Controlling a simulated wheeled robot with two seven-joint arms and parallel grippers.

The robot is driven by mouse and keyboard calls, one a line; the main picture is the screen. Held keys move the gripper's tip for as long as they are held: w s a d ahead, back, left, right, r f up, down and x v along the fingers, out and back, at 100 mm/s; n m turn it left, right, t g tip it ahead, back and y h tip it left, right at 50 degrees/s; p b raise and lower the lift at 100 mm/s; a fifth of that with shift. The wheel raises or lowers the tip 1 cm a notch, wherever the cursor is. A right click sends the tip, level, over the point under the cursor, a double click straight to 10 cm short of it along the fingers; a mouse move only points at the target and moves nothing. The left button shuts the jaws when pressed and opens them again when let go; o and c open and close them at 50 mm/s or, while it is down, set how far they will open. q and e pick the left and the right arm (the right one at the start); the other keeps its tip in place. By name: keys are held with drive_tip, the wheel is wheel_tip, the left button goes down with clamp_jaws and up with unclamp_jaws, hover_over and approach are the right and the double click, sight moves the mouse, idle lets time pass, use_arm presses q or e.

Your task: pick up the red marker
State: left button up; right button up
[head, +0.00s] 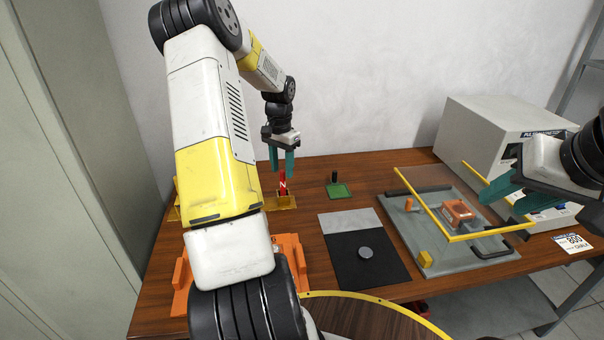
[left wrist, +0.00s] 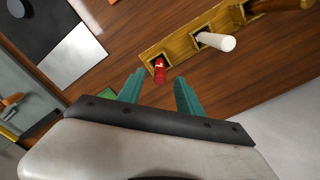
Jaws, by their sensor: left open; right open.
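The red marker (head: 283,183) stands upright in a slot of a yellow-brown holder (head: 287,203) at the back left of the table. A white letter shows on its side. In the left wrist view the red marker (left wrist: 160,72) sits in an end slot of the holder. My left gripper (head: 282,165) is open just above the marker in the head view. In the left wrist view its teal fingers (left wrist: 158,90) are apart, with the marker beyond and between their tips. My right gripper (head: 502,192) is open and empty at the right.
A white peg (left wrist: 218,41) stands in the same holder. A green pad with a dark knob (head: 338,190) lies right of the holder.

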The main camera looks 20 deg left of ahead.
sight(283, 195)
use_arm(q)
wheel_tip(283, 195, down, 7)
drive_tip(key=shift+r, duration=0.2)
clamp_jaws()
